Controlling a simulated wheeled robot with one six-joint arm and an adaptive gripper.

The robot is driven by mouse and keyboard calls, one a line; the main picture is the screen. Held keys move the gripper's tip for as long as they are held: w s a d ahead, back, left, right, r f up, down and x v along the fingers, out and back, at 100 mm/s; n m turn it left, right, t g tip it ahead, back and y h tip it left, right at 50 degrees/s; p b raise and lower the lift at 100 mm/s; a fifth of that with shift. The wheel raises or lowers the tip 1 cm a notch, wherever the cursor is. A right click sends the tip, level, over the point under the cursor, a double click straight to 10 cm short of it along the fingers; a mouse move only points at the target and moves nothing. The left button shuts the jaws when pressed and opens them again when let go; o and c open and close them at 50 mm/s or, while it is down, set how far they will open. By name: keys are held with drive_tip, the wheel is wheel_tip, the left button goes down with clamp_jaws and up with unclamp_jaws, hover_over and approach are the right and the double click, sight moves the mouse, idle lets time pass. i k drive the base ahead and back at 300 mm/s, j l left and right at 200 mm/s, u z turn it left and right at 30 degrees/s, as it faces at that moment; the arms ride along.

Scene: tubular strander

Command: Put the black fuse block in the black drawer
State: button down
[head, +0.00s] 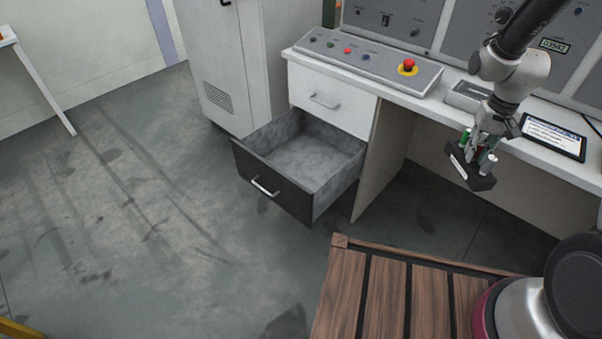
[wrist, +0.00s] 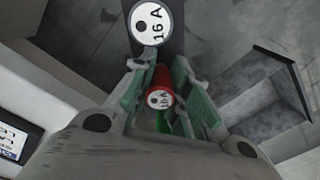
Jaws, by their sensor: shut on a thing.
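The black fuse block (head: 469,168) hangs from my gripper (head: 478,146) in the head view, in the air in front of the desk edge. It carries fuses with coloured parts. In the wrist view my gripper (wrist: 166,92) has its green-padded fingers on either side of a red fuse with a white "16 A" end. A larger white "16 A" end shows on the dark block (wrist: 172,60). The black drawer (head: 275,190) is pulled open below a white drawer, and its grey inside looks empty. My gripper and the block are to its right and higher. The drawer also shows in the wrist view (wrist: 262,108).
A control desk with a red stop button (head: 408,66) and a tablet (head: 553,137) runs along the back. A grey cabinet (head: 222,65) stands left of the drawers. A slatted wooden platform (head: 395,295) lies in front. The floor left of the drawer is clear.

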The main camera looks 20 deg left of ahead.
sight(303, 179)
drive_tip(key=i+u, duration=0.45)
drive_tip(key=i+l+u, duration=0.25)
drive_tip(key=i+u, duration=0.2)
drive_tip(key=i+l+u, duration=0.45)
drive_tip(key=k+j, duration=0.05)
drive_tip(key=j, duration=0.05)
